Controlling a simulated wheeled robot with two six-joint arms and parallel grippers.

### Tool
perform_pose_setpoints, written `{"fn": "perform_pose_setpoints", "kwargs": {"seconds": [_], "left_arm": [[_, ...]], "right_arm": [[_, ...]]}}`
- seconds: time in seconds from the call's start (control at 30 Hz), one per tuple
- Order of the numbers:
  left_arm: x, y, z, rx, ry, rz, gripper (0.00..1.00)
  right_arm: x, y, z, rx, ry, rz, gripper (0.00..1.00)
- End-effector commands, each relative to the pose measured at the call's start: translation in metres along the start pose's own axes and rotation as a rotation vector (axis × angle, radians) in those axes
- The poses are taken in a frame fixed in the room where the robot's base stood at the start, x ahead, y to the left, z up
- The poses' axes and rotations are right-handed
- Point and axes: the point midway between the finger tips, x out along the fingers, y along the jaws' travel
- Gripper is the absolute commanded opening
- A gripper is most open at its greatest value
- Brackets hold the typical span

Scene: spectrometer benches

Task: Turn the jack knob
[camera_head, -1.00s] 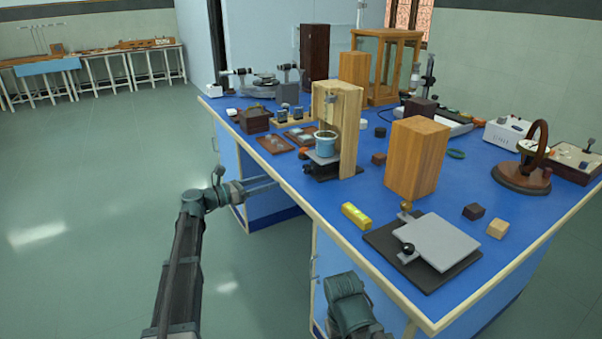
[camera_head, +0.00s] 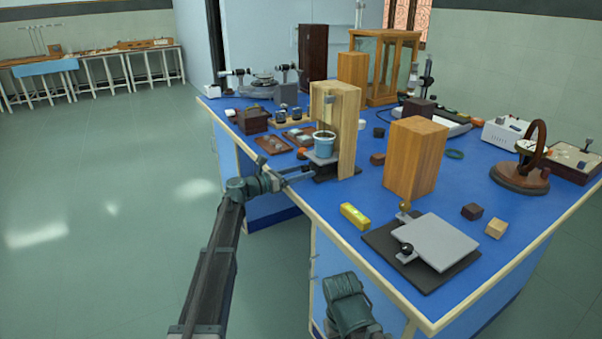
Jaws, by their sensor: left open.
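A small lab jack (camera_head: 326,162) with a grey top plate and dark base stands near the left edge of the blue bench, in front of a wooden stand. A blue cup (camera_head: 325,142) sits on its plate. My left gripper (camera_head: 308,173) is open, its fingers pointing right at the jack's near left side. The fingertips overlap the jack's edge in the picture; I cannot tell whether they touch it. The jack's knob is not distinguishable there. My right gripper is not in view; only part of my right arm (camera_head: 348,302) shows.
The wooden stand (camera_head: 349,120) rises behind the jack. A tall wooden block (camera_head: 416,158), a yellow level (camera_head: 354,216) and a grey plate on a dark base (camera_head: 438,241), with a black knob (camera_head: 407,249), are to the right. Trays (camera_head: 276,145) lie to the left.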

Motion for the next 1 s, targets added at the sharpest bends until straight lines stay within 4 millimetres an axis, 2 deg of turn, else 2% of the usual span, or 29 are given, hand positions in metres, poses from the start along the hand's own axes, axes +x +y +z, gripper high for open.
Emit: {"fn": "perform_pose_setpoints", "kwargs": {"seconds": [0.2, 0.6, 0.8, 1.0], "left_arm": [[0.0001, -0.0001, 0.0, 0.0, 0.0, 0.0, 0.72], [-0.0001, -0.0001, 0.0, 0.0, 0.0, 0.0, 0.0], [-0.0002, 0.0, 0.0, 0.029, 0.0, 0.0, 0.0], [-0.0002, 0.0006, 0.0001, 0.239, 0.0, 0.0, 0.0]], "right_arm": [[0.0, 0.0, 0.0, 0.0, 0.0, 0.0, 0.5], [0.0, 0.0, 0.0, 0.0, 0.0, 0.0, 0.5], [0.0, 0.0, 0.0, 0.0, 0.0, 0.0, 0.5], [0.0, 0.0, 0.0, 0.0, 0.0, 0.0, 0.5]]}}
